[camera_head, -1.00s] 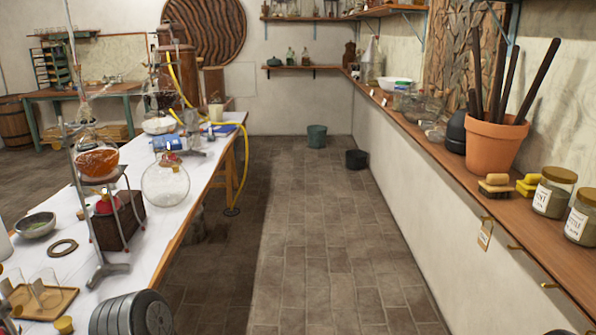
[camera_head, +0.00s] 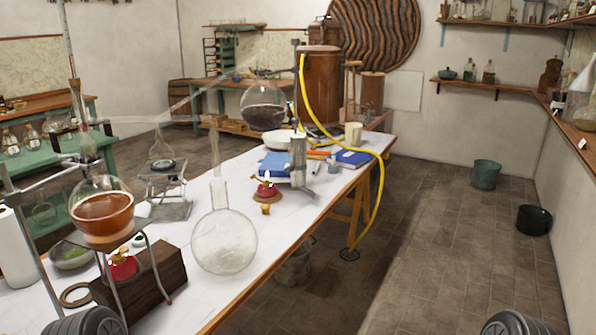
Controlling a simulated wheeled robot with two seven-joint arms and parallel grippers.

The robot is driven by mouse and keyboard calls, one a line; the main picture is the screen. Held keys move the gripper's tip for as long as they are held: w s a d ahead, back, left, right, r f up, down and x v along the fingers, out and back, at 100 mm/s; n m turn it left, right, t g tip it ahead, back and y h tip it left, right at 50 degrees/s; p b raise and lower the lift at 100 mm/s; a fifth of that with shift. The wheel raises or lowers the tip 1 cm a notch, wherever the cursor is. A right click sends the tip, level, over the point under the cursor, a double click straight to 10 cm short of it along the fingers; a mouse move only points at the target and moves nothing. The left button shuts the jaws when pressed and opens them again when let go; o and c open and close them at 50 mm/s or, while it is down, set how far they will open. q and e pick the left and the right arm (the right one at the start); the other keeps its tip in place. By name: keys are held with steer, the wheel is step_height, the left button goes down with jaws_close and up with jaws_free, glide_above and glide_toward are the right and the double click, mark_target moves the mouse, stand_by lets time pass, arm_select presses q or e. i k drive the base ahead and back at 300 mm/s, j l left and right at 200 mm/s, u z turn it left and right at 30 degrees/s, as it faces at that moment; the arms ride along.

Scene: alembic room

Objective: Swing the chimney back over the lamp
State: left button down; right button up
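A small red lamp with a brass top (camera_head: 265,187) stands on the white-topped bench, behind a round clear flask. A second red lamp with brass parts (camera_head: 122,266) sits on a dark wooden block (camera_head: 160,285), under a flask of amber liquid (camera_head: 103,212) on a metal stand. I cannot make out which piece is the chimney. Dark ridged parts of my arms show at the bottom left and bottom right edges. Neither gripper's fingers are in view.
The bench (camera_head: 330,195) is crowded with glassware: a round clear flask (camera_head: 224,240) near its front edge, a dark flask (camera_head: 263,108) farther back. A yellow hose (camera_head: 380,185) hangs to the floor. Open floor (camera_head: 440,240) lies right, with two buckets (camera_head: 486,174), (camera_head: 534,219) beyond.

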mark_target(297, 166)
steer(key=i+l, duration=0.9)
steer(key=i+l+u, duration=0.15)
steer(key=i+l, duration=1.6)
steer(key=l, duration=0.25)
